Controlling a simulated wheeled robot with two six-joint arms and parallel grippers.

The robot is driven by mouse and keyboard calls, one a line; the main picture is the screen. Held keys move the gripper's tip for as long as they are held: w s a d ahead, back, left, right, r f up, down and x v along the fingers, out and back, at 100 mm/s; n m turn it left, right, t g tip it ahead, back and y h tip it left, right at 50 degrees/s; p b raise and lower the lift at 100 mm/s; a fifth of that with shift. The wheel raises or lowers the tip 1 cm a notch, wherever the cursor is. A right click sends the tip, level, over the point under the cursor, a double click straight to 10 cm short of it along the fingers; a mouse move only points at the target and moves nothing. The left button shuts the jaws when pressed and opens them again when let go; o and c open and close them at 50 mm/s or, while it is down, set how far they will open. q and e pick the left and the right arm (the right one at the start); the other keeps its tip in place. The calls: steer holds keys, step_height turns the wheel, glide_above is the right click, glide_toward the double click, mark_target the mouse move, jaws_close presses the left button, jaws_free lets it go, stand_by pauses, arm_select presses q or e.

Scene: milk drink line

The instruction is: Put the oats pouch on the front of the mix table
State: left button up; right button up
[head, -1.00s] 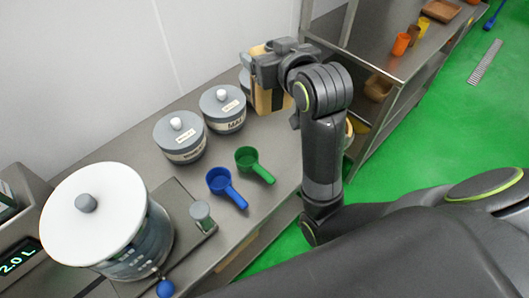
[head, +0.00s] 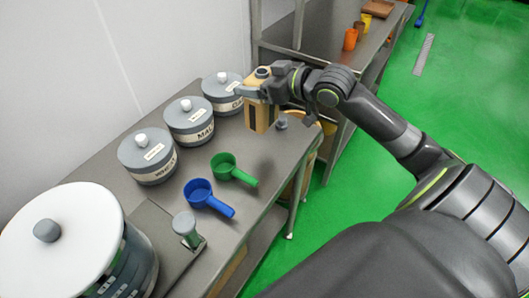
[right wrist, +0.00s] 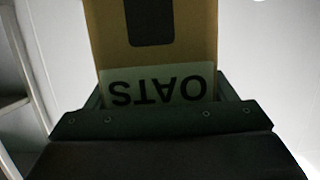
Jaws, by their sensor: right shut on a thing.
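The oats pouch (head: 261,117) is tan with a dark window and stands upright at the far end of the grey metal table (head: 245,152), to the right of the farthest canister. I cannot tell whether its base touches the table. My right gripper (head: 262,88) is shut on its upper part. In the right wrist view the oats pouch (right wrist: 155,50) fills the space between the jaws, with its OATS label upside down. My left gripper is not in view.
Three grey lidded canisters (head: 188,122) line the wall side. A green scoop (head: 232,170) and a blue scoop (head: 207,198) lie nearer the front edge. A large white-lidded drum (head: 65,240) stands at the near left. A metal shelf (head: 370,60) stands beyond.

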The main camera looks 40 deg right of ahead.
mark_target(259, 113)
steer(key=shift+d+f, duration=0.25)
step_height(259, 113, down, 10)
steer(key=shift+r, duration=0.2)
steer(key=shift+f+b, duration=0.2)
steer(key=shift+b, duration=0.1)
steer(key=o, duration=1.9)
steer(key=shift+r, duration=0.1)
steer(key=shift+c, duration=0.2)
steer(key=shift+r, duration=0.15)
